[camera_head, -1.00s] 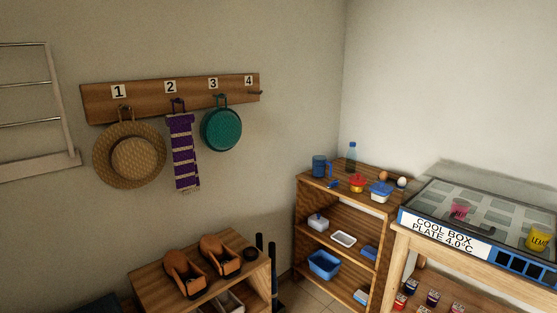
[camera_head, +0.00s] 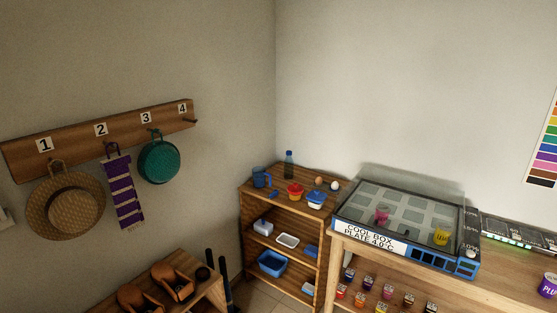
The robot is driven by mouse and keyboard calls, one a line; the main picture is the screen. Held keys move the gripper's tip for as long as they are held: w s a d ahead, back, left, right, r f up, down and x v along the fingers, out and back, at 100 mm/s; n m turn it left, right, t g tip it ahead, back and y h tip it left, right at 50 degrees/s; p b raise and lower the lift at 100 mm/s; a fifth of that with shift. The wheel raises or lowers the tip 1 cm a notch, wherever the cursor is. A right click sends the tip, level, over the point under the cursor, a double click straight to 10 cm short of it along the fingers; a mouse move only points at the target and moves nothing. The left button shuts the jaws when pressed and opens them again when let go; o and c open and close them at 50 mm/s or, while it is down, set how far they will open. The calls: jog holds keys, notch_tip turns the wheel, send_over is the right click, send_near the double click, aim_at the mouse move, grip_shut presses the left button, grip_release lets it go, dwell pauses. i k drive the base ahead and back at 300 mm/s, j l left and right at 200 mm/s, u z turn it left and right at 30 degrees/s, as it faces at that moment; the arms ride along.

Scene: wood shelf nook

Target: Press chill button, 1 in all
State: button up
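The cool box (camera_head: 400,210) stands on a wooden table at the right, with a glass-like lid over a grid of pale squares. Its front carries a white label (camera_head: 371,236) reading "COOL BOX PLATE 4.0°C". Blue panels (camera_head: 432,262) sit to the right of the label along the front edge. I cannot make out which of them is the chill button. A pink cup (camera_head: 382,215) and a yellow cup (camera_head: 443,235) show on or in the box. My gripper is not in view.
A wooden shelf (camera_head: 285,243) with containers stands left of the table. Small jars (camera_head: 365,282) sit below the tabletop. A dark tray (camera_head: 517,235) and purple cup (camera_head: 548,284) are at right.

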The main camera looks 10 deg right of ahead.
aim_at(470, 253)
jog(key=z, duration=1.3)
